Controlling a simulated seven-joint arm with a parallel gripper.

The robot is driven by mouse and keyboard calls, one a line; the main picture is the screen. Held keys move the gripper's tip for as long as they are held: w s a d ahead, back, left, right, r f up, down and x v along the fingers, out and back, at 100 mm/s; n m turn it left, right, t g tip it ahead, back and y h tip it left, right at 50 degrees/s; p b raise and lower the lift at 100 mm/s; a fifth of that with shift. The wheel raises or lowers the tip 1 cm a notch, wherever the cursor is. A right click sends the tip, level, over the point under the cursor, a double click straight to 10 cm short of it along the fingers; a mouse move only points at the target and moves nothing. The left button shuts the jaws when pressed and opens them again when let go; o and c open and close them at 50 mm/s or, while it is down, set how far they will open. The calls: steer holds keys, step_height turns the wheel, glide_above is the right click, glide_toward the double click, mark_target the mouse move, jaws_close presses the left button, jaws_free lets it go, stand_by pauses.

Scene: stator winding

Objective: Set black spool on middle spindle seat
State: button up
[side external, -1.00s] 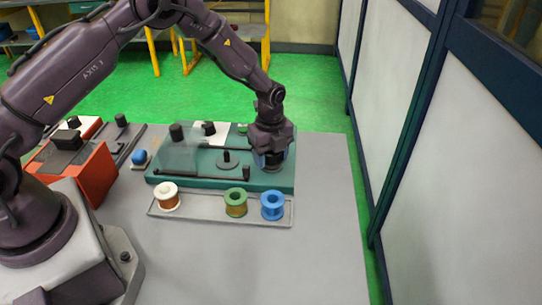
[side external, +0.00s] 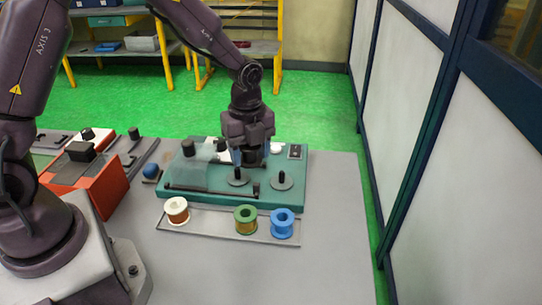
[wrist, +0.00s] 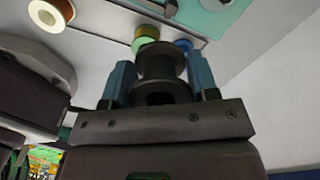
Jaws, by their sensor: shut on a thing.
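My gripper (side external: 250,157) is shut on the black spool (side external: 252,158) and holds it upright above the back of the green fixture (side external: 222,197). In the wrist view, the black spool (wrist: 160,68) sits between the two blue fingers of my gripper (wrist: 160,80). A spindle seat with a short black post (side external: 238,178) stands in front of and left of my gripper. A second spindle seat (side external: 282,181) stands in front and to the right. Both posts look bare. The spool appears apart from both seats, but its exact height cannot be told.
A grey tray (side external: 208,224) in front holds a white-flanged copper spool (side external: 177,211), a green spool (side external: 246,219) and a blue spool (side external: 283,223). A clear cover (side external: 200,176) stands at the fixture's left. An orange box (side external: 88,190) is further left. The table's right side is clear.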

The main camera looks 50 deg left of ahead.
steer(key=s+a, duration=0.2)
steer(key=s, duration=0.3)
steer(key=w+a, duration=0.2)
steer(key=w+a+f, duration=0.1)
steer(key=a, duration=0.1)
steer(key=w+a+f, duration=0.1)
steer(key=w, duration=0.1)
steer(key=shift+w+a+f, duration=0.1)
steer(key=shift+w+a, duration=0.25)
steer(key=shift+a, duration=0.05)
steer(key=shift+w+a, duration=0.1)
steer(key=shift+w, duration=0.2)
steer(key=shift+f, duration=1.8)
steer(key=shift+f, duration=0.25)
steer(key=shift+f, duration=0.75)
steer(key=shift+f, duration=0.25)
steer(key=shift+f, duration=0.5)
